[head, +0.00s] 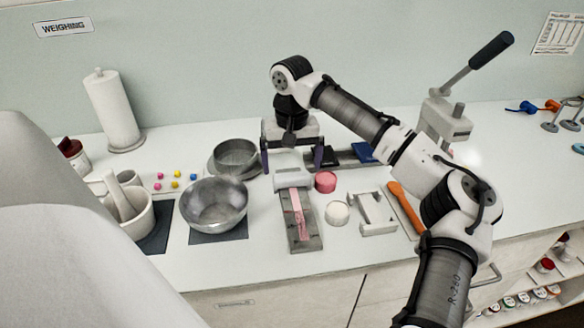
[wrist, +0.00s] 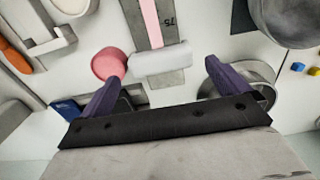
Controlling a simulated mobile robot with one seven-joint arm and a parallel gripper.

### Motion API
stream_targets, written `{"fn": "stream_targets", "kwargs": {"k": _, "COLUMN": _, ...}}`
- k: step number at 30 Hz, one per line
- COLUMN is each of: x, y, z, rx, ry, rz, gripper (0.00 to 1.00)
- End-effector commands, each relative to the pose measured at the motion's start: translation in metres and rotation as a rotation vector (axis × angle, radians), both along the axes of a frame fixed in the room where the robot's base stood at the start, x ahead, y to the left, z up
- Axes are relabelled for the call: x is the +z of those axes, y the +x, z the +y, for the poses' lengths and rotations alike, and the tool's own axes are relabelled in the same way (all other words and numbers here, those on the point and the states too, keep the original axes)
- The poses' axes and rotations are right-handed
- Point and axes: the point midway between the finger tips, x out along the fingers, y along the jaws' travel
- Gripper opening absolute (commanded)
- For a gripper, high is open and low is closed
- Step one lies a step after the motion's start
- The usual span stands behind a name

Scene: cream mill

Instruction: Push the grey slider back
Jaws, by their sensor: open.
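The grey slider (head: 294,178) is a pale block lying across the far end of a grey board (head: 312,243) with a pink strip (head: 298,214) along its middle. In the wrist view the slider (wrist: 163,62) crosses the board, and a "75" mark shows beside the strip. My gripper (head: 292,158) is open, with its purple fingers spread wide and pointing down just behind the slider. In the wrist view the gripper's fingertips (wrist: 162,70) lie to either side of the slider, with nothing held between them. I cannot tell whether they touch anything.
A pink round piece (head: 325,181) and a white one (head: 337,212) are right of the board. A steel bowl (head: 215,204) and a grey round pan (head: 235,155) are left. A dark tray with a blue block (head: 364,152) lies behind. The counter front is clear.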

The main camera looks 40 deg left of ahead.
Motion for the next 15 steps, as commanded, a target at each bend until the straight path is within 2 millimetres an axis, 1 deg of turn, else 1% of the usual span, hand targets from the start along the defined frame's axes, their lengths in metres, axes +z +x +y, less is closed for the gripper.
{"fn": "stream_targets", "kwargs": {"k": 3, "x": -0.016, "y": 0.000, "z": 0.000, "rx": 0.000, "ry": 0.000, "rz": 0.001, "gripper": 1.00}}
{"fn": "stream_targets", "kwargs": {"k": 6, "x": -0.026, "y": 0.000, "z": 0.000, "rx": 0.001, "ry": 0.000, "rz": 0.001, "gripper": 1.00}}
{"fn": "stream_targets", "kwargs": {"k": 10, "x": -0.031, "y": 0.000, "z": 0.000, "rx": 0.000, "ry": 0.001, "rz": 0.000, "gripper": 1.00}}
{"fn": "stream_targets", "kwargs": {"k": 15, "x": -0.032, "y": 0.000, "z": 0.000, "rx": 0.000, "ry": 0.001, "rz": 0.000, "gripper": 1.00}}
